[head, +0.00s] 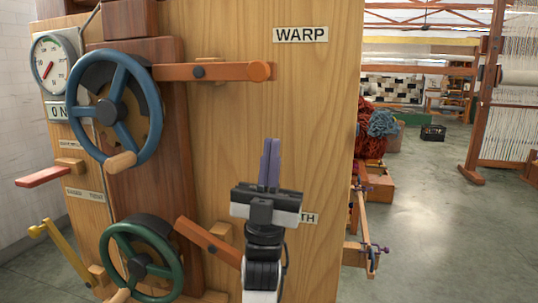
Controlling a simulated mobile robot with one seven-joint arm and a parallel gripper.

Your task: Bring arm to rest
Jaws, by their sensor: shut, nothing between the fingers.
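My gripper (270,165) points upward in the lower middle of the head view, in front of the wooden panel. Its two purple fingers are together with nothing between them. It covers part of a label (311,218) that ends in "TH". My gripper is below and right of an orange lever (225,72) with a round knob. A second orange lever (207,240) runs down to the right and its lower end is hidden behind my arm.
A blue handwheel (148,125) and a green handwheel (173,258) stand out at the left. A red lever (42,177) and a yellow lever (60,255) stick out farther left. Wool skeins (382,123) sit behind the panel's right edge. Open floor (430,220) lies at the right.

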